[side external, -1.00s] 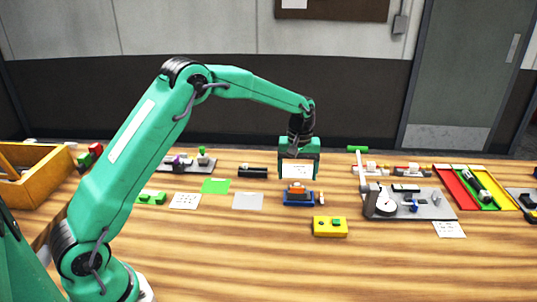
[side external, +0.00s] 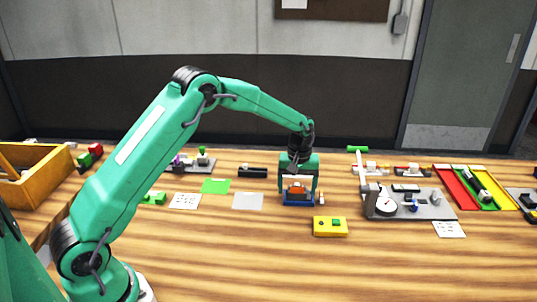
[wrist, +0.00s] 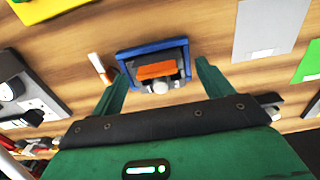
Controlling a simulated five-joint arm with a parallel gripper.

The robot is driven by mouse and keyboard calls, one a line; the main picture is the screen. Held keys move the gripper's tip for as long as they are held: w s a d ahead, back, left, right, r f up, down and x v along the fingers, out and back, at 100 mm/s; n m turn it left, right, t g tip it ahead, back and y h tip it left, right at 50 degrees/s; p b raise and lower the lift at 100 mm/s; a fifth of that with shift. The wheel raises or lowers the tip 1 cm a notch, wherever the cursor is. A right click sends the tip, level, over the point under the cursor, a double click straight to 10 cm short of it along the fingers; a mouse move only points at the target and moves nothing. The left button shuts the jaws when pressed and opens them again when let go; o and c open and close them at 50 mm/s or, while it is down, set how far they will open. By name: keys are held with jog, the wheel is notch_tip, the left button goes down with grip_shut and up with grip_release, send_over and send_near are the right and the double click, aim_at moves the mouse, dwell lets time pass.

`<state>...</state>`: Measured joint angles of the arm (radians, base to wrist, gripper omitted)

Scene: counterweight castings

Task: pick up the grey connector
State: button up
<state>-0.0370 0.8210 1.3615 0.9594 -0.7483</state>
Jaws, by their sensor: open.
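A small grey rounded piece, which looks like the grey connector (wrist: 159,87), sits beside an orange block (wrist: 156,70) in a blue tray (wrist: 126,54) in the wrist view. In the side external view the blue tray (side external: 298,203) stands near the middle of the table; the connector is too small to make out surely there. My gripper (side external: 299,194) is open and low over the tray, one finger on each side. In the wrist view my gripper (wrist: 160,70) has its fingers apart, with the orange block and grey piece between them and nothing held.
A small white cylinder (wrist: 100,69) lies close beside the blue tray. A yellow block (side external: 330,226) is in front, and a grey plate with a dial (side external: 432,204) stands to the right. A grey card (side external: 248,201) lies left.

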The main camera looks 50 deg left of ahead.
jog(key=c, duration=1)
jog(key=shift+r, duration=0.2)
jog(key=shift+r, duration=1.35)
jog(key=s+d+r, duration=0.2)
jog(key=d, duration=0.1)
jog(key=s+d+r, duration=0.1)
jog(key=d+r, duration=0.2)
jog(key=d, duration=0.1)
jog(key=s+d+r, duration=0.2)
jog(key=d+r, duration=0.1)
jog(key=shift+s+d, duration=0.15)
jog(key=shift+s, duration=0.15)
